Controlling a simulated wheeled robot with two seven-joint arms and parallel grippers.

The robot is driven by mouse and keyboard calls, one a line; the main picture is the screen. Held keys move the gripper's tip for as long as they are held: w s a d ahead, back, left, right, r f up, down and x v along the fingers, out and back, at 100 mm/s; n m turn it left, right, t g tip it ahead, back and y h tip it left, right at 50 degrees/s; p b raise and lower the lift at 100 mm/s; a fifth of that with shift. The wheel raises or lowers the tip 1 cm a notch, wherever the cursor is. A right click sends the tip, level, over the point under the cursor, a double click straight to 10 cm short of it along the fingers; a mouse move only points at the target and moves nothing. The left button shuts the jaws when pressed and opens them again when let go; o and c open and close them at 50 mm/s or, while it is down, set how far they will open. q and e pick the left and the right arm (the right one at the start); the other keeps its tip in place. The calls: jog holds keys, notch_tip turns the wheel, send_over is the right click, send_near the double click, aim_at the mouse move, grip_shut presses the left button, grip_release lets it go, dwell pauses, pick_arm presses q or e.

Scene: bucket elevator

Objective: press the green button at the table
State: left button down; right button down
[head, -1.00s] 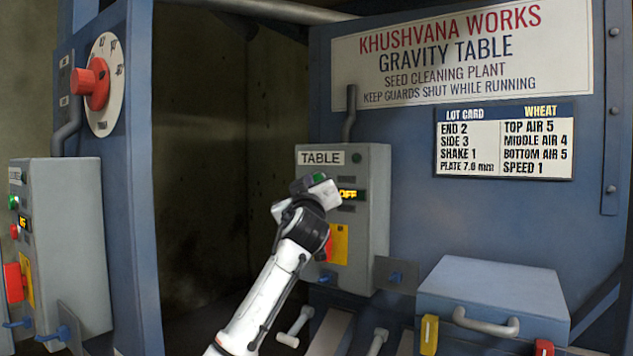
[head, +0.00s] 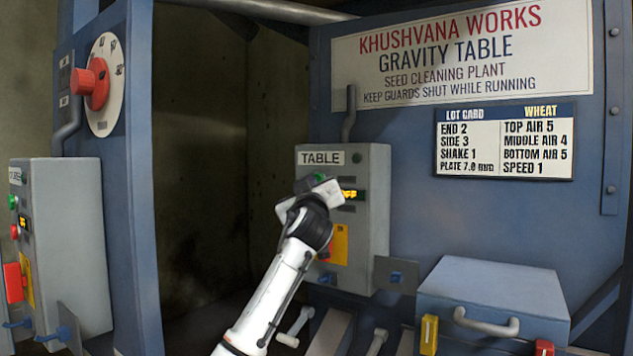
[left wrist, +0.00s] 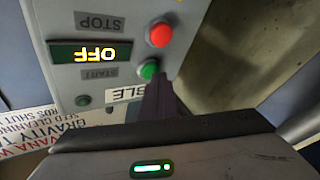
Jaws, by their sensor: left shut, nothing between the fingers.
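The TABLE control box (head: 372,225) is grey and fixed to the blue machine front. Its green button (head: 319,176) shows just above my left gripper (head: 318,192), which partly covers the box face. In the left wrist view, turned upside down, the green button (left wrist: 149,69) sits beside the START label, with the red button (left wrist: 159,34) by STOP. The display (left wrist: 92,52) reads OFF. My shut, empty left fingers reach right up to the green button's edge; I cannot tell if they touch it. My right gripper is out of view.
A second control box (head: 70,245) with its own buttons stands at the left, below a red rotary knob (head: 92,84). A blue lidded box (head: 493,292) with a handle is at the lower right. Levers stick out below the TABLE box. A dark opening lies between the boxes.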

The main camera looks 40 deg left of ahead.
pick_arm(q)
jog(key=shift+w, duration=0.3)
jog(key=shift+s, duration=0.1)
dwell(0.5)
jog(key=shift+s+d+b, duration=0.1)
jog(key=shift+s+b, duration=0.3)
jog(key=shift+s, duration=0.35)
jog(key=shift+s+f, duration=0.1)
jog(key=s, duration=0.1)
jog(key=s+b, duration=0.1)
jog(key=s, duration=0.2)
jog(key=shift+s+d+b, duration=0.3)
jog(key=shift+s+b, duration=0.1)
dwell(0.5)
